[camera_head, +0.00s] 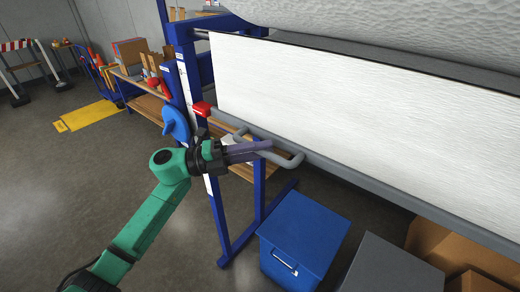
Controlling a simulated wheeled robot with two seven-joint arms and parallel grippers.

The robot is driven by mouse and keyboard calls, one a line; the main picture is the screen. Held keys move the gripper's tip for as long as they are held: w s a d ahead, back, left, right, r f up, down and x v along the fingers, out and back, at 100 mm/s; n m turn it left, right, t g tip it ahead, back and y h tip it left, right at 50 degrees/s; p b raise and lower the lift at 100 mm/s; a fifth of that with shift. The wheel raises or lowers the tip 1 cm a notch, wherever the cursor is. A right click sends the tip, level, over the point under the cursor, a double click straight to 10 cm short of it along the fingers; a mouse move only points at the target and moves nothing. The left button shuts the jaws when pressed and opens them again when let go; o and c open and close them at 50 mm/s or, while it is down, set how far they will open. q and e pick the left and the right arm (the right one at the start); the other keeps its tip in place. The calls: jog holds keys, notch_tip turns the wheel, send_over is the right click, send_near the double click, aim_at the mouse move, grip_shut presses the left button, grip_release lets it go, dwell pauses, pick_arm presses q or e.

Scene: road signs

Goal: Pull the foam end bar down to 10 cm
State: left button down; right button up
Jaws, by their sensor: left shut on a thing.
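A white foam sheet (330,95) hangs from a large roll at the top right. My left gripper (262,147), on a green arm, is shut on the handle, below and in front of the bar. Its fingertips partly cover the handle. My right gripper is not in view.
A blue upright frame (190,85) stands left of the sheet. Below the bar are a blue bin (303,237), a grey box (392,268) and cardboard boxes (450,248). A shelf with boxes (133,52) stands behind.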

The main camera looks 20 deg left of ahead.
pick_arm(q)
jog(key=c, duration=0.8)
grip_release()
jog(key=shift+r, duration=0.1)
jog(key=shift+o, duration=0.2)
jog(key=shift+s+a, duration=0.1)
jog(key=shift+a, duration=0.2)
jog(key=b+v, duration=0.5)
jog(key=v, duration=0.9)
